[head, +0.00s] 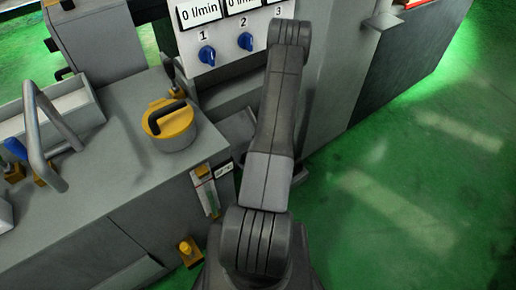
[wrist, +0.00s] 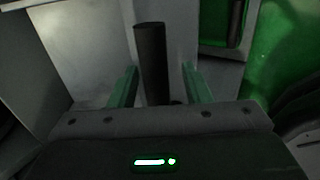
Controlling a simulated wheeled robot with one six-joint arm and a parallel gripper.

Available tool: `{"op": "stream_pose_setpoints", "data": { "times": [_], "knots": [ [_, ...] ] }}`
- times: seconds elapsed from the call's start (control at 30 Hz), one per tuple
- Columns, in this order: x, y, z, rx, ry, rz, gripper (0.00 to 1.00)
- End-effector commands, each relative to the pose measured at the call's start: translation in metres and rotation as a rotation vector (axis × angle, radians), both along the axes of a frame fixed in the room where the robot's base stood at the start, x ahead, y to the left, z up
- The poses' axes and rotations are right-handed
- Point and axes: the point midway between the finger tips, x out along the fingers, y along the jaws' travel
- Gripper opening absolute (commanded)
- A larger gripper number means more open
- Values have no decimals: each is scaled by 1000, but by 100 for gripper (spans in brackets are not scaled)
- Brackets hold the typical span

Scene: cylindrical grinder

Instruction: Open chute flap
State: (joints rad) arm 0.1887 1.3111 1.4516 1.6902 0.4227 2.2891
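In the wrist view my gripper (wrist: 159,70) is open, with one green finger on each side of a dark round bar (wrist: 152,50). Gaps show between the bar and both fingers, with the wider gap on the right. The bar stands in front of a light grey panel (wrist: 178,28). I cannot tell for sure whether this bar and panel are the chute flap and its handle. In the head view my arm reaches away towards the machine front, and my gripper is hidden behind it.
A grey cabinet (head: 110,185) with a yellow-lidded can (head: 170,125) stands to the left. A white panel with blue knobs (head: 207,54) is by my arm's far end. A yellow fitting (head: 188,250) sits low on the left. Green floor (head: 420,190) is clear on the right.

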Motion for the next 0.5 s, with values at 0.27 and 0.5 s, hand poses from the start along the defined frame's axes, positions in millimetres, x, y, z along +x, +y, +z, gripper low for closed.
{"op": "stream_pose_setpoints", "data": {
  "times": [0.27,0.5],
  "knots": [
    [1,0,2,1,-3,1,43],
    [-13,-11,29,0,-3,-1,43]
  ]
}}
